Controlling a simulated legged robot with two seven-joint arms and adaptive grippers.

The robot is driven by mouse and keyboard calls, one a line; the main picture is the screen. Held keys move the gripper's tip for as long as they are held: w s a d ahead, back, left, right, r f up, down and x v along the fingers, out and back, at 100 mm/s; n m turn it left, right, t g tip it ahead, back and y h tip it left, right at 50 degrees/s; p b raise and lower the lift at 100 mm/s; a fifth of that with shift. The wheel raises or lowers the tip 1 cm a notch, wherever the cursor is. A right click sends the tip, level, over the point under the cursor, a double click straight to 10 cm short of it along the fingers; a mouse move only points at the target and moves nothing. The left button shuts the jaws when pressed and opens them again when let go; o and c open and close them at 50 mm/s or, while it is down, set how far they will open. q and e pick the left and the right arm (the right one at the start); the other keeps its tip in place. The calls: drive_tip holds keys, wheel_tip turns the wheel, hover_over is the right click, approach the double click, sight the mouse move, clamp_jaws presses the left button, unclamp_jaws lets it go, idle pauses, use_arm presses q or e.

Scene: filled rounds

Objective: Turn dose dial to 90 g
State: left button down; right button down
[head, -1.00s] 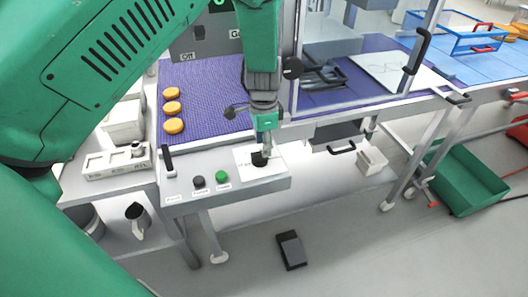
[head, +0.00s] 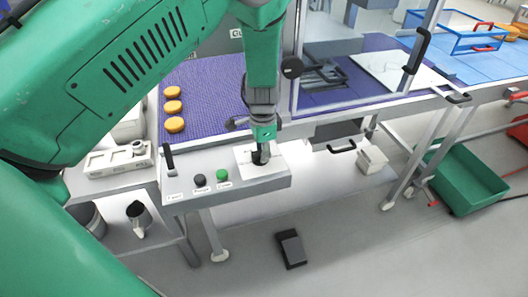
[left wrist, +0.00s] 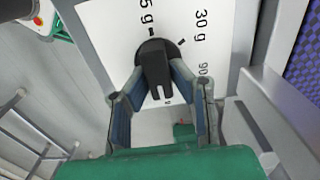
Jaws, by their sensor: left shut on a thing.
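The dose dial is a black knob with a raised bar grip (left wrist: 157,62) on a white scale plate (left wrist: 108,28), which also shows in the head view (head: 275,168). Around the knob are a label ending in "5 g", "30 g" and a partly covered "90" label, with black tick marks. My left gripper (head: 261,150) points down at the dial on the grey control panel. In the left wrist view its two fingers (left wrist: 157,75) are shut on the knob's bar, one on each side. Which mark the dial points to is unclear. My right gripper is not in view.
A green button (head: 222,174), a black button (head: 200,180) and an upright black lever (head: 168,157) stand left of the dial. Yellow rounds (head: 173,106) lie on the purple belt (head: 207,85) behind. A black pedal (head: 291,249) is on the floor.

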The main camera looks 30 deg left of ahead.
use_arm(q)
drive_tip(key=shift+w+r, duration=0.1)
drive_tip(key=shift+w, duration=0.05)
drive_tip(key=shift+w+n+p, duration=0.1)
drive_tip(key=shift+n+p, duration=0.3)
drive_tip(key=shift+n, duration=0.6)
drive_tip(key=n, duration=0.1)
drive_tip(key=n+p, duration=0.1)
drive_tip(key=n, duration=0.1)
drive_tip(key=shift+a+r+n, duration=0.1)
drive_tip(key=shift+a+n, duration=0.1)
drive_tip(key=shift+n, duration=0.1)
drive_tip(key=n, duration=0.4)
drive_tip(key=n+p, duration=0.1)
drive_tip(key=shift+w+a+n, duration=0.15)
drive_tip(key=shift+a+n, duration=0.1)
drive_tip(key=shift+n, duration=0.45)
drive_tip(key=c, duration=1.4)
unclamp_jaws()
drive_tip(key=shift+c, duration=0.2)
drive_tip(key=shift+s, duration=0.2)
